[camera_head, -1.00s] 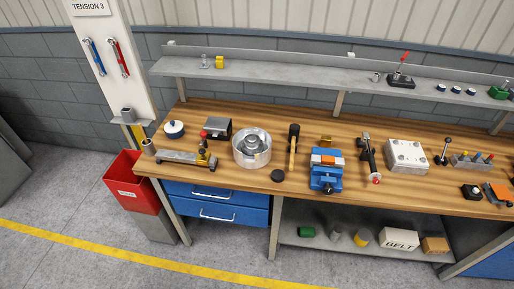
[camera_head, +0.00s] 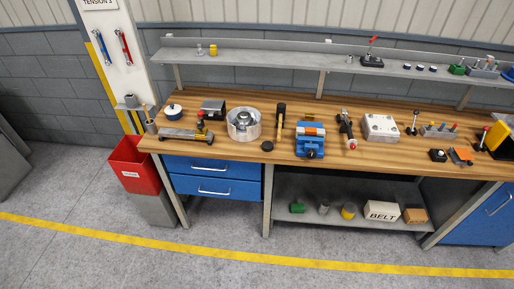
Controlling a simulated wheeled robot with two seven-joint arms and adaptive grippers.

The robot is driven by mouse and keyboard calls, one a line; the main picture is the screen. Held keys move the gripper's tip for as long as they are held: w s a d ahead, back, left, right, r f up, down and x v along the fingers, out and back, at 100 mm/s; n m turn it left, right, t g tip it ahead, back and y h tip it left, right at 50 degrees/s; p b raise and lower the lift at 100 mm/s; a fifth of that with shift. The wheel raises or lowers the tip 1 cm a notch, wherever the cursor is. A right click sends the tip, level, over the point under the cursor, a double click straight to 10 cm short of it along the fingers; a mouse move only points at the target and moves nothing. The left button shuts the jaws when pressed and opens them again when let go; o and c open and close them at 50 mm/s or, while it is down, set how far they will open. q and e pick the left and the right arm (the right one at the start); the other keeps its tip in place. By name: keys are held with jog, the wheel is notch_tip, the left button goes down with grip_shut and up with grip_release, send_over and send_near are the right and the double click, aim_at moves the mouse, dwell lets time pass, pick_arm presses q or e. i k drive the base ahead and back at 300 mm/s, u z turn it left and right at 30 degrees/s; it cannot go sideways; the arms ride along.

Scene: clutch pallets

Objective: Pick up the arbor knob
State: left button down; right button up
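No part is plainly marked as the arbor knob, and I cannot tell which one it is. A small upright rod with a dark ball top (camera_head: 413,124) stands on the right half of the wooden bench (camera_head: 330,160). A grey fixture with a small red ball (camera_head: 200,115) stands at the left of the bench, by a long low metal base (camera_head: 178,134). A round black piece (camera_head: 267,145) lies near the front edge. Neither of my grippers is in view.
On the bench are a round metal housing (camera_head: 243,124), a mallet (camera_head: 281,120), a blue vise (camera_head: 309,146) and a pale metal block (camera_head: 381,128). A shelf (camera_head: 290,59) runs behind. A red bin (camera_head: 134,164) stands at left. The floor in front is clear.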

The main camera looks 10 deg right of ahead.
aim_at(267, 146)
jog(key=u, duration=0.5)
jog(key=i, duration=0.7)
jog(key=u, duration=0.35)
